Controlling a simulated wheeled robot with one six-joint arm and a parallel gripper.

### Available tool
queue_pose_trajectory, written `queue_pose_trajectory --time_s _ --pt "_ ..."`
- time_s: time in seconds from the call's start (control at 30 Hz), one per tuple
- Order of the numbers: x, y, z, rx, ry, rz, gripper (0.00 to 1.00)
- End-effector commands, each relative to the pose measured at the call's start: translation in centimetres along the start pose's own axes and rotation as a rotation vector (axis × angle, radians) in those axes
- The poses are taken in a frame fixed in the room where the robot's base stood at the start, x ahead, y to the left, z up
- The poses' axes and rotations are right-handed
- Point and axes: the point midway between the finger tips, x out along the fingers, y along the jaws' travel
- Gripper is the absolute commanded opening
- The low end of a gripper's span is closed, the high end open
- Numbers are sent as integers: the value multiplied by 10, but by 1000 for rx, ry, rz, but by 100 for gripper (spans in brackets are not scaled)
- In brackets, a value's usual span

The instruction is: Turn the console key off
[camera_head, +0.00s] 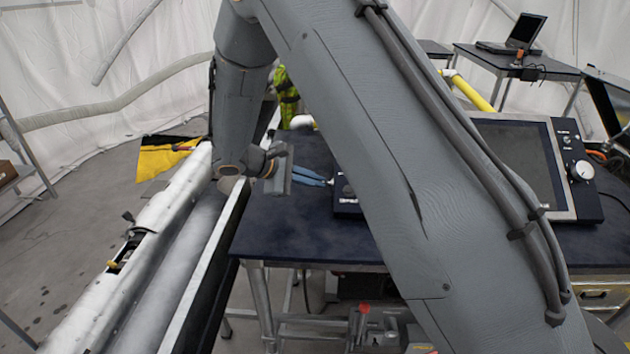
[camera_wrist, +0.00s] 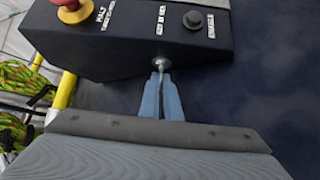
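A dark console box stands on the dark table, showing in the head view (camera_head: 347,205) and in the wrist view (camera_wrist: 125,45). A small silver key (camera_wrist: 161,63) sticks out of its lower front face. My gripper has slim blue fingers, seen in the wrist view (camera_wrist: 161,76) and in the head view (camera_head: 327,182). The fingers are close together, with the silver key's outer end between their tips. The fingers and my wrist hide part of the key, and its turn angle is hard to read.
The box bears a red and yellow stop button (camera_wrist: 73,8) and a dark knob (camera_wrist: 193,19). A screen console (camera_head: 520,165) stands to the right. A white rail (camera_head: 170,240) runs along the left. Yellow-green rope (camera_wrist: 18,85) hangs beside the table.

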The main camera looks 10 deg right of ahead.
Motion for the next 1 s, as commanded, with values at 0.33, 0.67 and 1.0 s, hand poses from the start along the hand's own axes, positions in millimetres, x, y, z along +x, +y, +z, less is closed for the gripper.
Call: queue_pose_trajectory --time_s 0.33,0.67,1.0 --pt "1 8 -1 -223 -1 -230 0" --pt "3 11 -3 -393 -3 -397 0" --pt "3 13 -3 -474 -3 -474 0"
